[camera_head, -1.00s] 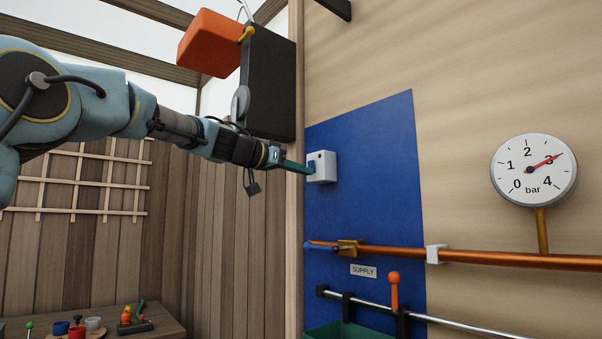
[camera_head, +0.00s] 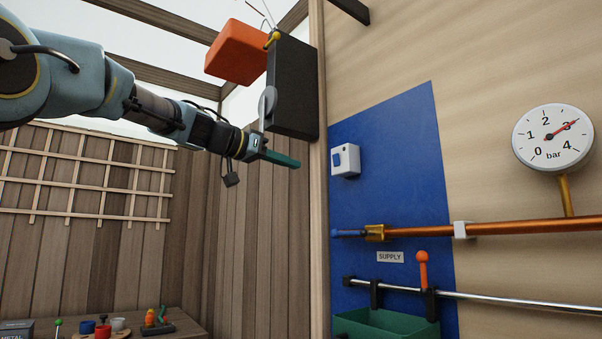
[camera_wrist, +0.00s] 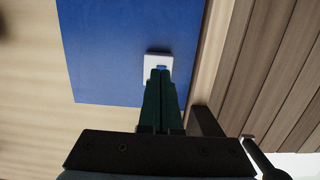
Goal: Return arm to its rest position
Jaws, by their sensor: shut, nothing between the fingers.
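My gripper (camera_head: 281,159) has dark green fingers, pressed together and empty. It is in mid-air left of the blue wall panel (camera_head: 400,200), apart from it. A white switch box (camera_head: 345,160) with a blue rocker is mounted on that panel, to the right of my fingertips. In the wrist view my shut fingers (camera_wrist: 162,88) point toward the white box (camera_wrist: 152,62) and partly cover it. My arm reaches in from the left of the head view.
A copper pipe (camera_head: 500,228) with a blue-handled valve and a gauge (camera_head: 552,138) runs along the wall. A green bin (camera_head: 390,326) is below. A workbench (camera_head: 190,331) holds small items.

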